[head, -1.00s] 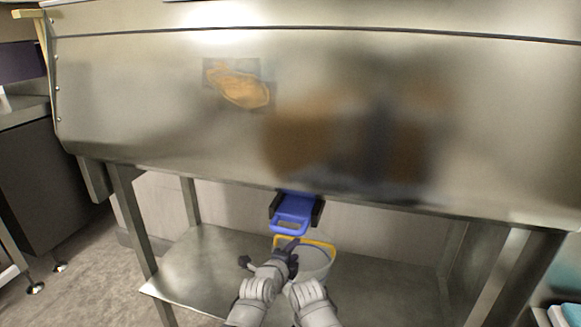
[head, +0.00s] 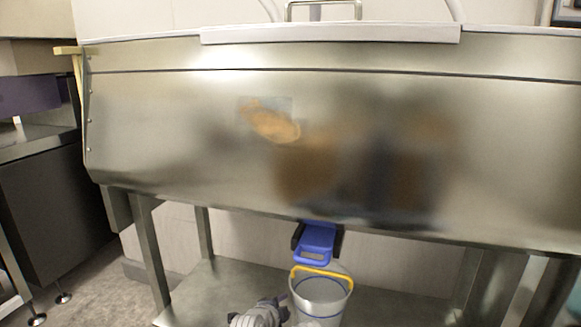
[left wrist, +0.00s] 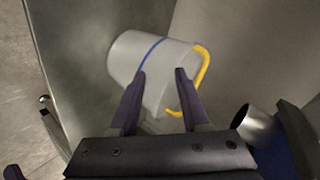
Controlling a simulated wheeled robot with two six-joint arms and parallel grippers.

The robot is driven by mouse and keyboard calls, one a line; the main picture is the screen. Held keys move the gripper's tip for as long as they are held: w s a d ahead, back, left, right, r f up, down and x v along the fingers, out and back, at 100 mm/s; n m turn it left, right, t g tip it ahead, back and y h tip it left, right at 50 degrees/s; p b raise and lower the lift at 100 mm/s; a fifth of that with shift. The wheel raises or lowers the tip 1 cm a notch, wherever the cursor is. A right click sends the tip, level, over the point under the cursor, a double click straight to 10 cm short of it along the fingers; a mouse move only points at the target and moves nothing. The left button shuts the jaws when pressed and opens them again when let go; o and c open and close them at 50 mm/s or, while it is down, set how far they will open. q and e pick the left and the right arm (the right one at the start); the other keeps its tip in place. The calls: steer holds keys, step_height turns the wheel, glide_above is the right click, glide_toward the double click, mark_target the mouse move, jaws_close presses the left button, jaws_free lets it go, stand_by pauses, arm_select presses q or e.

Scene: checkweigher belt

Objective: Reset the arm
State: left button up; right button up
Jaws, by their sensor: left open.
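My left gripper (left wrist: 161,74) is open, its two dark fingers apart with nothing held between them. In the head view only the top of my left arm and gripper (head: 284,302) shows at the bottom edge, left of the bucket. A pale grey bucket (head: 318,303) with a yellow handle and a blue band stands on the lower shelf. In the left wrist view the bucket (left wrist: 133,57) lies beyond the fingertips; I cannot tell how far apart they are. My right gripper is not in view.
A large steel housing (head: 190,130) spans the head view above the shelf (head: 230,285). A blue handled part (head: 315,250) sits in a black bracket under its lower edge, above the bucket. Steel legs (head: 150,250) stand at the left. Grey floor shows at lower left.

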arm_select(q)
steer(key=s+a+f+n+g+y, duration=0.2)
steer(key=s+a+f+n+g, duration=0.3)
steer(key=s+a+n, duration=0.3)
steer(key=s+a+f+n+g+y, duration=0.2)
steer(key=s+a+f+n+g, duration=0.4)
steer(key=n, duration=0.4)
steer(key=s+d+r+m+p, duration=0.1)
steer(key=s+d+r+p, duration=0.1)
steer(key=r+p, duration=0.6)
steer(key=s+d+r+m+p, duration=0.1)
steer(key=d+r+p, duration=0.3)
steer(key=r+p, duration=0.4)
steer(key=s+d+r+m+y+p, duration=0.1)
steer(key=d+r+p, duration=0.3)
steer(key=r+p, duration=0.4)
steer(key=shift+s+r+m+p, duration=0.35)
steer(key=shift+s+r+m, duration=0.05)
steer(key=shift+s+r, duration=0.45)
